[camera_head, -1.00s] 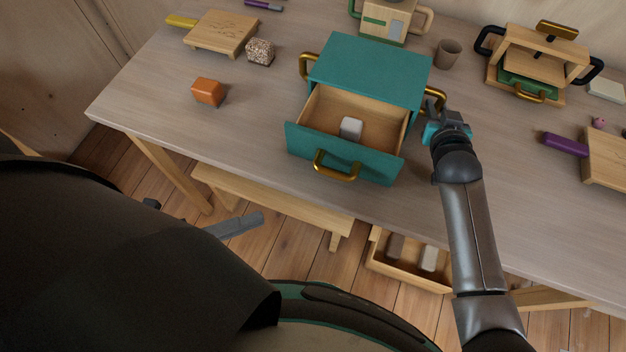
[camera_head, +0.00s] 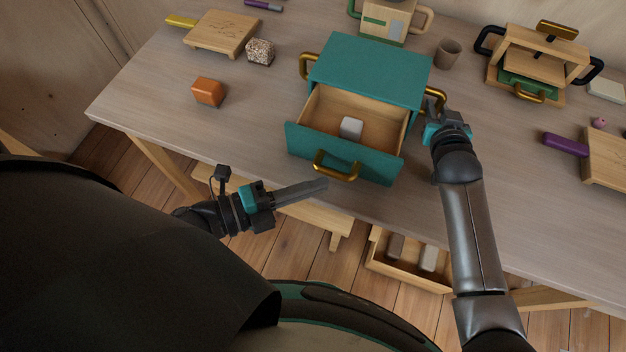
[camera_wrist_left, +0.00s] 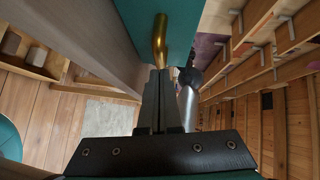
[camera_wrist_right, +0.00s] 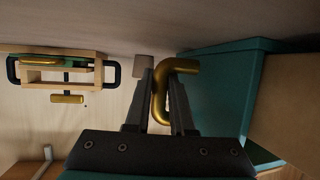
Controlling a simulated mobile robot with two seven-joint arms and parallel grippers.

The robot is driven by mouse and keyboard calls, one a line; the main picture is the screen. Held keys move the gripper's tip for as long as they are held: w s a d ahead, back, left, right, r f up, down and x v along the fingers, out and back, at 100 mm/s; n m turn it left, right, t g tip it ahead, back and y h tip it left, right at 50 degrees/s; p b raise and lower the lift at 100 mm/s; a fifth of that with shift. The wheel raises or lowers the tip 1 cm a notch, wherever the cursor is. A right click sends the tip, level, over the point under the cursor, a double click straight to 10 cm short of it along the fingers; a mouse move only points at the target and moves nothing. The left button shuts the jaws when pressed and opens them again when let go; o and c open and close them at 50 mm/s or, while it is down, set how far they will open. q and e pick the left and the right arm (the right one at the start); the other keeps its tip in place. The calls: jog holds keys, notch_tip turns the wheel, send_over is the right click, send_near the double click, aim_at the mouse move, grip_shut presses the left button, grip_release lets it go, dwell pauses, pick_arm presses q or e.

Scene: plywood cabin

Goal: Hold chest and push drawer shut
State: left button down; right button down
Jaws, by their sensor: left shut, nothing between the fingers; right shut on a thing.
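The teal chest (camera_head: 370,72) stands on the table with its drawer (camera_head: 345,155) pulled open toward me. A light grey block (camera_head: 350,128) lies in the drawer. The drawer front carries a gold handle (camera_head: 336,170); it also shows in the left wrist view (camera_wrist_left: 160,40). My right gripper (camera_head: 440,112) is shut on the chest's gold right side handle (camera_wrist_right: 162,92). My left gripper (camera_head: 322,184) is shut and empty, in front of the drawer and just short of its handle in the head view. In the left wrist view its fingertips (camera_wrist_left: 160,72) point at the handle.
An orange block (camera_head: 208,92), a speckled block (camera_head: 260,52) and a small wooden board (camera_head: 222,33) lie left of the chest. A cup (camera_head: 448,52) stands behind it on the right. A wooden press (camera_head: 530,65) is at the back right. The table's front edge passes below the drawer.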

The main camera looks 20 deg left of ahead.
aim_at(328, 149)
pick_arm(q)
jog(key=shift+w+f, duration=0.1)
jog(key=shift+w, duration=0.2)
jog(key=w, duration=1.1)
jog(key=shift+w, duration=0.25)
jog(key=shift+s, duration=0.1)
jog(key=s, duration=0.3)
jog(key=s+r, duration=0.1)
jog(key=shift+s+a, duration=0.25)
jog(key=shift+a, duration=0.05)
jog(key=v, duration=0.9)
jog(key=shift+a, duration=0.15)
